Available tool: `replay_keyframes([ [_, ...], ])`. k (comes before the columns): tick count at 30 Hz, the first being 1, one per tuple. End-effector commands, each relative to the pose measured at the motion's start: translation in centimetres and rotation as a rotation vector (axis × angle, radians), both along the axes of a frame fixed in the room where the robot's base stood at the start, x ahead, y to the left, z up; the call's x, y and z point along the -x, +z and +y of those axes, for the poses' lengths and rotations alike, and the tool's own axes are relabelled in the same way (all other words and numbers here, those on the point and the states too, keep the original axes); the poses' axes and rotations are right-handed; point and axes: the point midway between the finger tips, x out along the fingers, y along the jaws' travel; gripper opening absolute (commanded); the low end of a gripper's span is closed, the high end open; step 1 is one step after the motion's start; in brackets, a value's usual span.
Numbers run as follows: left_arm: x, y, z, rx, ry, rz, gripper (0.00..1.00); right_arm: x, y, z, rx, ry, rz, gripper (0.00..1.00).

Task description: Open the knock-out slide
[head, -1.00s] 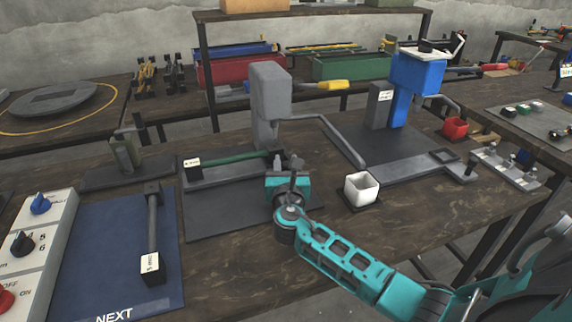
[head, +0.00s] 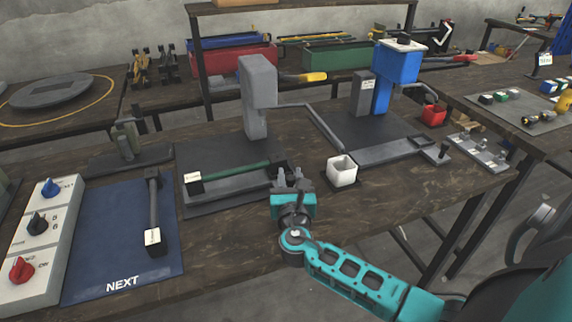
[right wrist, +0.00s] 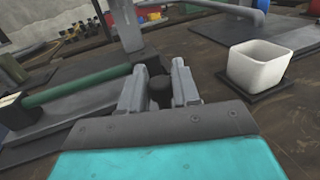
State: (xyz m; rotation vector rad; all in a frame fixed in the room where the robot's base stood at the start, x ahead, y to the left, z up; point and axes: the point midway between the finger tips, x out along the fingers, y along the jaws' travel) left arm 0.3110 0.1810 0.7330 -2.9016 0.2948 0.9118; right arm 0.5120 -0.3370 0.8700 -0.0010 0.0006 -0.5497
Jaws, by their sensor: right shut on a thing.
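My right gripper (head: 292,180) is at the front right corner of the grey press's base plate (head: 215,201). In the right wrist view its two grey fingers (right wrist: 160,88) are shut on a small dark knob (right wrist: 160,98). The knob is just in front of a dark block (right wrist: 153,64) at the right end of a green bar (right wrist: 78,87). The green bar (head: 233,171) lies in front of the grey press (head: 257,95), with a white-labelled block at its left end. How the knob joins the slide is hidden by the gripper. My left gripper is not in view.
A white cup (head: 341,171) stands on a dark pad just right of my gripper. A blue mat (head: 110,270) and a control panel (head: 38,240) are at left. Bare table lies in front.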

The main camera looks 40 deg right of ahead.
Motion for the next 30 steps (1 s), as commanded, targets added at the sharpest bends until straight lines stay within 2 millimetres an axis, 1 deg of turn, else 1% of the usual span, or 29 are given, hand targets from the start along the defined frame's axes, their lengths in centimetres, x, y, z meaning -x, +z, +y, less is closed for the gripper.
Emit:
replay_keyframes([
  [4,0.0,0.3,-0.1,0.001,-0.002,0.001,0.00,0.5,0.1,0.1,-0.002,0.001,0.000,0.00],
  [8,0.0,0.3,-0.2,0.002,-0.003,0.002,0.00,0.5,0.0,0.1,-0.002,0.000,-0.002,0.00],
  [13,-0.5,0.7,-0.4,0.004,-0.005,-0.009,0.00,0.5,0.0,0.1,-0.002,0.001,-0.002,0.00],
  [14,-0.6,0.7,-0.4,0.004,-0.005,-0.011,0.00,0.5,0.0,0.1,-0.002,0.001,-0.002,0.34],
  [18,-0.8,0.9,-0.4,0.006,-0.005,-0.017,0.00,0.5,0.0,0.1,-0.001,0.000,-0.002,0.47],
  [19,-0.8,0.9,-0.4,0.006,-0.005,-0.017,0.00,0.5,0.0,0.1,-0.001,0.000,-0.002,0.50],
  [26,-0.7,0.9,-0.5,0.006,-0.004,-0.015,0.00,0.5,0.1,0.2,-0.001,0.000,-0.002,0.50],
  [30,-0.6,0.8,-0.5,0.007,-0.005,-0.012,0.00,1.4,0.0,0.7,-0.001,0.001,-0.002,0.50],
])
